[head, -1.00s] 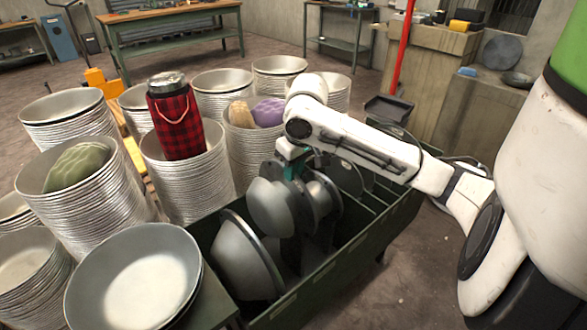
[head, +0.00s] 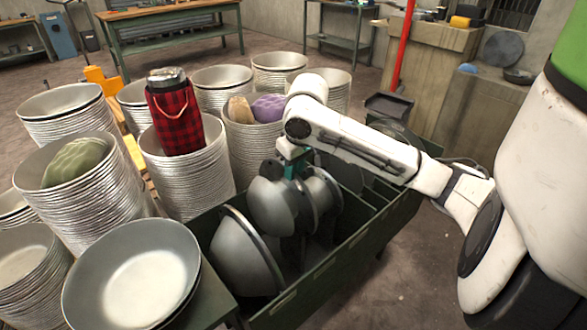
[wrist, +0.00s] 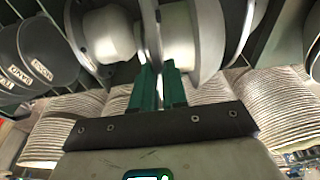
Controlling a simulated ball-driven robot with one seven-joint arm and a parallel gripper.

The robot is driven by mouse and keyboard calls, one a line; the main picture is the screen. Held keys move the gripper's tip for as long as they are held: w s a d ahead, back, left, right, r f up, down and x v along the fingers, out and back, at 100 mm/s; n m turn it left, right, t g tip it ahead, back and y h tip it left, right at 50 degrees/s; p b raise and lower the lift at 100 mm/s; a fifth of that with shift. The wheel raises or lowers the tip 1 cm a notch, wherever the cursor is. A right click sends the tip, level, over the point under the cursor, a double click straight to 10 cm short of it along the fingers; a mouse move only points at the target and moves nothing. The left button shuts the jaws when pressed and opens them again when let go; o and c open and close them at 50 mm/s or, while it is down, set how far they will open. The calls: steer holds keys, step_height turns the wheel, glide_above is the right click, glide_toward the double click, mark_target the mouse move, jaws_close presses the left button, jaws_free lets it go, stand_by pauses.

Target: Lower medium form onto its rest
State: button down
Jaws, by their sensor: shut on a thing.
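My gripper (head: 293,170) has its teal fingers pointing down into the green trough. It is shut on the medium form (head: 272,207), a grey metal dome with a dark flange, held at its upper edge. In the wrist view the teal fingers (wrist: 158,72) are close together at a thin rim, with rounded grey metal on both sides. The form hangs in or just over the trough between the large form (head: 238,257) on the left and another grey form (head: 323,193) on the right. Its underside and rest are hidden, so contact with the rest cannot be told.
The green trough (head: 318,278) has dividers, with empty slots at its right. Stacks of metal bowls (head: 185,172) crowd its far side; one holds a red plaid flask (head: 178,122). A wide bowl (head: 130,280) stands front left. Dark labelled discs (wrist: 35,65) show in the wrist view.

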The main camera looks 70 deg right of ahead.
mark_target(295, 195)
steer(key=shift+s+d+f+b, duration=0.15)
steer(key=shift+d+f+b, duration=0.1)
steer(key=shift+f+b, duration=2.65)
steer(key=shift+f, duration=1.6)
stand_by(1.3)
steer(key=shift+f, duration=0.3)
steer(key=shift+s+d+f+m+b, duration=0.2)
steer(key=shift+s+f+m+b, duration=0.15)
steer(key=shift+f+b, duration=0.1)
steer(key=c, duration=1.1)
jaws_free()
steer(key=shift+s+a, duration=0.1)
steer(key=shift+s, duration=0.45)
steer(key=shift+o, duration=0.2)
steer(key=shift+s+a+r, duration=0.1)
steer(key=shift+a+r, duration=0.05)
